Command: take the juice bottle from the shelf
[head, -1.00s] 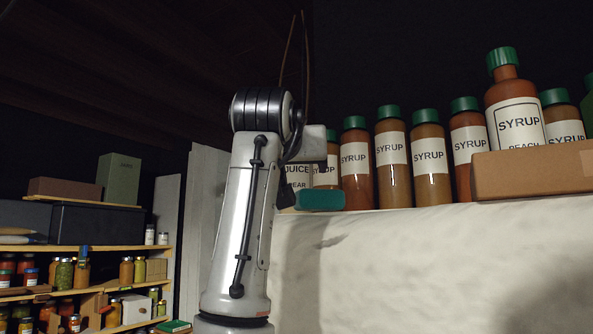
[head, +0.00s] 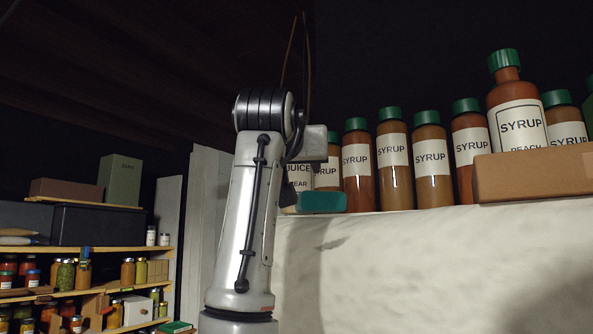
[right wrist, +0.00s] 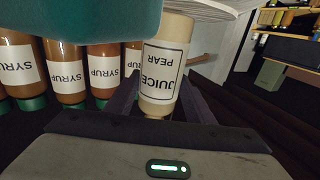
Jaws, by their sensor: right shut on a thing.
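The juice bottle, pale with a white "JUICE PEAR" label, shows in the right wrist view (right wrist: 160,72), upside down in that picture. In the head view only part of its label (head: 298,180) shows beside my arm. My right gripper (right wrist: 156,92) is shut on the juice bottle, with one dark finger on each side. In the head view my right arm hides most of the bottle and the fingers. I cannot tell whether the bottle's base touches the shelf (head: 420,214). My left gripper is in neither view.
Several syrup bottles (head: 392,155) with green caps stand in a row right of the juice bottle. A teal box (head: 322,202) lies in front of it, close to the gripper. A cardboard box (head: 530,174) sits at the right. A jar-filled rack (head: 100,248) stands far left.

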